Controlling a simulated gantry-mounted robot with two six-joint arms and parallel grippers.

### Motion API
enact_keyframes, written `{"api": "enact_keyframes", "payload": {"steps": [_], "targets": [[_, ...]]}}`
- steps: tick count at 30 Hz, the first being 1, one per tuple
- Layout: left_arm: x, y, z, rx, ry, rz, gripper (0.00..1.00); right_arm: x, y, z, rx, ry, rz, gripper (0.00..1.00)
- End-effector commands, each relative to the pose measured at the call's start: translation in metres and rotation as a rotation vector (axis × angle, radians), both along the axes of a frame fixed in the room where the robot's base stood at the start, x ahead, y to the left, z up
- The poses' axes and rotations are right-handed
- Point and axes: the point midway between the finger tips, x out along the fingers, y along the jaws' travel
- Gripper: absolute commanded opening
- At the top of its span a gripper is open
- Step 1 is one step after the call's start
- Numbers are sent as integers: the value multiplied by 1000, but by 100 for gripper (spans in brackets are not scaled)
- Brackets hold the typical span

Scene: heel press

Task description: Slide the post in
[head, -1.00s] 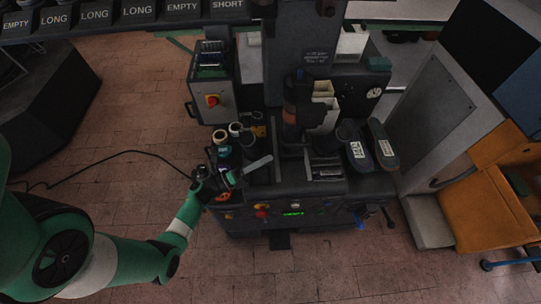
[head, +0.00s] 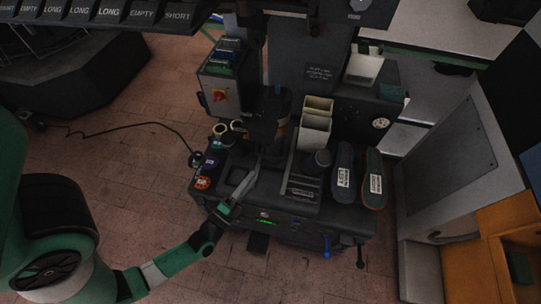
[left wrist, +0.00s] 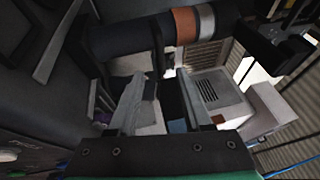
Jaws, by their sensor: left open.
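A dark cylindrical post with an orange band (head: 285,115) stands in the middle of the press (head: 350,222); I take it to be the post, though nothing labels it. In the left wrist view a dark cylinder with orange and silver bands (left wrist: 170,30) lies across the top of the picture, beyond the fingertips. My left gripper (head: 240,188) is over the front left edge of the press, pointing inward. Its two fingers also show in the left wrist view (left wrist: 160,95), apart with nothing clearly between them. My right gripper is out of view.
Two soles with white labels (head: 343,172) lie on the press's right side. White bins (head: 316,125) and a short dark cylinder (head: 320,160) stand near the middle. A control box with a red switch (head: 219,95) is at the back left. Small rolls (head: 220,128) sit at left.

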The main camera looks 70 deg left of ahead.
Motion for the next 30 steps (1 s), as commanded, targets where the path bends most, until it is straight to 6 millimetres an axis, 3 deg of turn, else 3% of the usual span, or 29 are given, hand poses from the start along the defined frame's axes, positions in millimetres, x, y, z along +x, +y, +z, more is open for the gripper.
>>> {"api": "enact_keyframes", "payload": {"steps": [12, 24, 30], "targets": [[71, 46, 13, 2, -4, 3, 50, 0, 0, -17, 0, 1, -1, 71], [82, 53, 17, 1, -1, 2, 50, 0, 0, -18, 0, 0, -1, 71], [82, 53, 17, 1, -1, 2, 14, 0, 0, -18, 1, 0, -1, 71]]}}
